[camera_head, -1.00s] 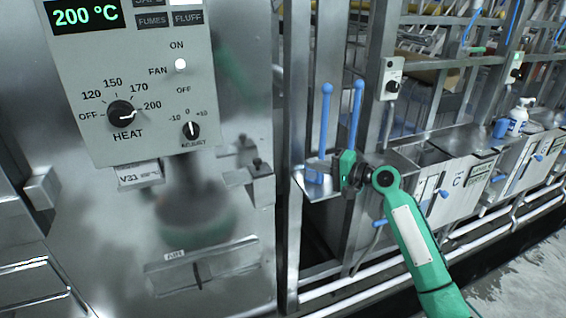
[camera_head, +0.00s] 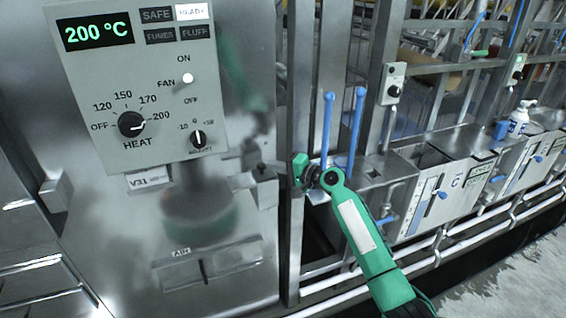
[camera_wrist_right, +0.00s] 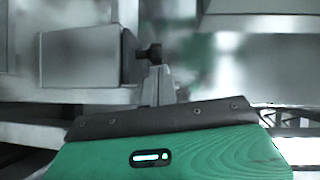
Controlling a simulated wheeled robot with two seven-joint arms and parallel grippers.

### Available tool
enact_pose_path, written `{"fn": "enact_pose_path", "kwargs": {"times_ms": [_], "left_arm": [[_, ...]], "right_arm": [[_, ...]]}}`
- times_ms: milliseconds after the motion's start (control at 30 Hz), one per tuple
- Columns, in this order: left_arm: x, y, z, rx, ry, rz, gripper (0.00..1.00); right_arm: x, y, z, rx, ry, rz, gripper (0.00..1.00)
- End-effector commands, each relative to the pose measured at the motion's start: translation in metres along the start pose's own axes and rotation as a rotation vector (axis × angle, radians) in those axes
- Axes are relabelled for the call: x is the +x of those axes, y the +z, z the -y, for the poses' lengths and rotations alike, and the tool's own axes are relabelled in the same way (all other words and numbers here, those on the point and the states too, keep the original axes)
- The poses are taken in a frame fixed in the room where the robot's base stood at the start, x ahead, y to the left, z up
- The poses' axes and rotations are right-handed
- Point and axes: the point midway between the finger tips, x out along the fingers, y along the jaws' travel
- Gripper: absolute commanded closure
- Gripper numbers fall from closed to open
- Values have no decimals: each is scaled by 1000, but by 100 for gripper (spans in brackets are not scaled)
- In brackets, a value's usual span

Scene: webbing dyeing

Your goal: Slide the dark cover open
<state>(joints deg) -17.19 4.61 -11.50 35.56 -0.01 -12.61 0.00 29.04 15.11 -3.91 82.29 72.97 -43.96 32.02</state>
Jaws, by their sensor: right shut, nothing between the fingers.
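The steel cabinet front (camera_head: 90,240) fills the left of the head view. I cannot clearly pick out the dark cover on its shiny, reflecting face. A small dark knob (camera_head: 262,171) projects near a steel block at the cabinet's right edge. It also shows in the right wrist view (camera_wrist_right: 150,52), beside a grey block (camera_wrist_right: 82,58). My right gripper (camera_head: 277,167) is shut and empty, its fingers pointing left at the knob. In the wrist view its closed fingertips (camera_wrist_right: 157,76) are right at the knob; I cannot tell whether they touch. My left gripper is not in view.
A control panel (camera_head: 150,100) reading 200 °C sits above the knob's height. Two upright blue levers (camera_head: 327,130) stand just behind my right wrist. Several steel tanks (camera_head: 440,195) and white pipes (camera_head: 440,240) run off to the right. Grey floor lies at the lower right.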

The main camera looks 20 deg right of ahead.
Motion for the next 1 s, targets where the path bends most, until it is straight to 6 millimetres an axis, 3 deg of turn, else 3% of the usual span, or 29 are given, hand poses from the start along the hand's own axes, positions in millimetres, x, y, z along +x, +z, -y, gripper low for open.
{"fn": "enact_pose_path", "kwargs": {"times_ms": [300, 633, 1000], "left_arm": [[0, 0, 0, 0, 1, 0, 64], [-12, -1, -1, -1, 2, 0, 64], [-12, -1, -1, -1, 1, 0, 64]], "right_arm": [[2, 2, 0, 1, 1, 1, 100], [36, 50, 9, 1, 1, 2, 100], [42, 58, 10, 1, 0, 2, 100]]}}
